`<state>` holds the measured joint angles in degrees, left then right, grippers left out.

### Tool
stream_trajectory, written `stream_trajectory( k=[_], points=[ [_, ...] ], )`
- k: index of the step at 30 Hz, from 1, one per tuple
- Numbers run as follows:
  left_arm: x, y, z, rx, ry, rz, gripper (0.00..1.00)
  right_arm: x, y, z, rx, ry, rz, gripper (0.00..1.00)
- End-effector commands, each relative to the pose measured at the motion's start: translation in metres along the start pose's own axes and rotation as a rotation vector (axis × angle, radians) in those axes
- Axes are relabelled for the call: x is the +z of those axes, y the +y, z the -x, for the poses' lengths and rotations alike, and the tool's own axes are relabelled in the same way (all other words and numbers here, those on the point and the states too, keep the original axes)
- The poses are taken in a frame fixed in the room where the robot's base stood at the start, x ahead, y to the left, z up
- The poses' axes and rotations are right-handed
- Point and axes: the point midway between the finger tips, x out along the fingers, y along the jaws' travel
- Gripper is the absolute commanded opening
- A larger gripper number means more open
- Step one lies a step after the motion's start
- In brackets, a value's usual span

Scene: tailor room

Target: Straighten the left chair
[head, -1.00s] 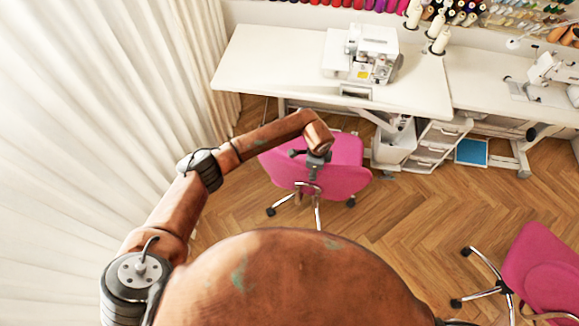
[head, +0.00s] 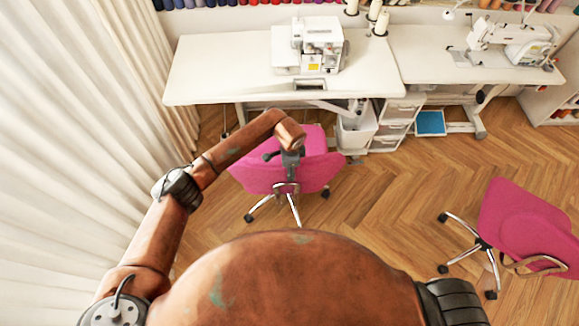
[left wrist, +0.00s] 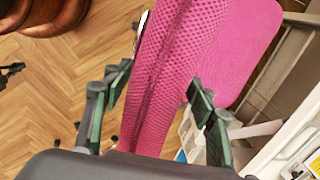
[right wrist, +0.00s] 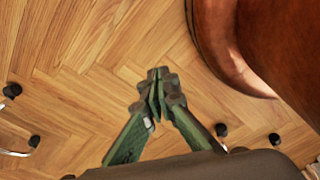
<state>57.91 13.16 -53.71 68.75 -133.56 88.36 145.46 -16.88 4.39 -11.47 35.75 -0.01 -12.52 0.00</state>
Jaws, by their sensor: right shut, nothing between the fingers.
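The left chair (head: 265,175) is pink, with a chrome base on casters. It stands at the front of the white table, its seat (head: 305,140) toward the table and its backrest toward me. My left gripper (head: 290,165) is at the top of the backrest. In the left wrist view the pink backrest (left wrist: 165,75) runs between the left gripper's two fingers (left wrist: 158,90), which are apart; floor shows beside one finger, and I cannot tell if either touches. My right gripper (right wrist: 158,88) is shut and empty above the wood floor in the right wrist view.
The white table (head: 220,75) carries a sewing machine (head: 318,45). Drawers (head: 397,125) and a blue box (head: 430,122) stand beneath the tables. A second pink chair (head: 520,225) stands at the right. Floor between the chairs is clear. A white curtain (head: 70,120) hangs at the left.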

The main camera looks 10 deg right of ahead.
Motion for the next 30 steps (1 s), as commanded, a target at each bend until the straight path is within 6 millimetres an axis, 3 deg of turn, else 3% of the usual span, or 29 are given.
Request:
stream_trajectory(
  k=[10,14,24,30],
  points=[
    [0.001,0.000,0.001,0.001,-0.001,0.002,0.58,0.012,0.007,0.001,0.007,-0.016,0.001,0.00],
    [0.001,-0.001,0.011,-0.001,0.000,0.001,0.58,0.011,0.005,0.001,0.005,-0.014,0.001,0.00],
    [0.001,-0.001,0.079,-0.003,0.000,0.000,0.58,0.009,0.003,0.001,0.003,-0.012,0.000,0.00],
    [0.000,-0.001,0.109,-0.001,0.000,0.000,0.58,0.009,0.003,0.001,0.003,-0.011,-0.001,0.00]
  ],
)
